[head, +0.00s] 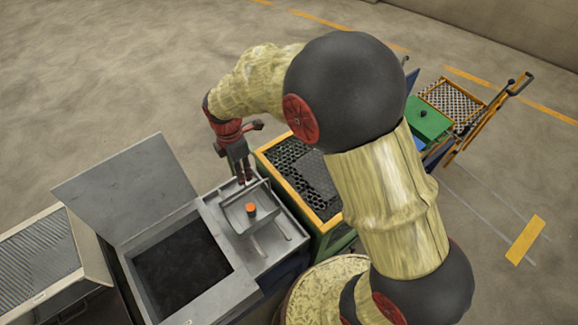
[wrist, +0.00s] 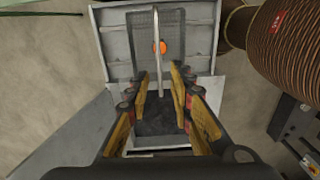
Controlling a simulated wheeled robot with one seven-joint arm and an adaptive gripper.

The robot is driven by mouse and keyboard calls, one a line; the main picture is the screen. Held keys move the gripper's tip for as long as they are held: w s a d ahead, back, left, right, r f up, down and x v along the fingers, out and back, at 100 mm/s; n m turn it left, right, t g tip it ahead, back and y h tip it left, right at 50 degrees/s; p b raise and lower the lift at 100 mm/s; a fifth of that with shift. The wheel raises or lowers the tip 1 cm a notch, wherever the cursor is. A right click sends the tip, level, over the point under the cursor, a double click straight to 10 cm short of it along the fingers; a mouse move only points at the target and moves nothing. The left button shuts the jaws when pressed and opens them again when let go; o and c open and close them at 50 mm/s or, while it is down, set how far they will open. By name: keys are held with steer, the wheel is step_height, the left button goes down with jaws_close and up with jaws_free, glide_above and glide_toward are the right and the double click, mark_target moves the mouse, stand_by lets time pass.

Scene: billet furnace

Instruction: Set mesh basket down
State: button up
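The mesh basket (head: 237,219) is a small grey tray with a bar handle, on the grey bench top right of a dark-filled well. An orange piece (head: 252,209) shows inside it, and also in the wrist view (wrist: 160,47). My gripper (head: 244,179) is at the handle's top. In the wrist view, the handle (wrist: 157,60) runs between the fingers of my gripper (wrist: 160,75), with a visible gap on each side. The fingers look open around it. The basket's mesh floor (wrist: 180,35) shows beyond them. Whether its underside fully touches the bench is hard to tell.
The dark well (head: 180,262) has a raised grey lid (head: 125,190) behind it. A yellow-rimmed crate (head: 268,152) with a perforated top stands behind the basket. A cart (head: 452,103) with a green box (head: 425,117) stands farther right. A ribbed-top unit (head: 40,255) is at left.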

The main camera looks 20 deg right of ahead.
steer(key=s+d+r+m+t, duration=0.2)
steer(key=d+r+m, duration=0.25)
steer(key=r, duration=0.55)
steer(key=s+d+r+m+t, duration=0.2)
steer(key=s+d+r+m, duration=0.3)
steer(key=s+m, duration=0.3)
steer(key=s+d+r+m+t, duration=0.2)
steer(key=s+d+r+m, duration=0.2)
steer(key=s+r+m, duration=0.4)
steer(key=shift+s+d+r, duration=0.15)
steer(key=shift+s+d, duration=0.2)
steer(key=shift+s, duration=0.85)
steer(key=shift+m, duration=0.25)
step_height(320, 180, down, 19)
steer(key=b, duration=1.9)
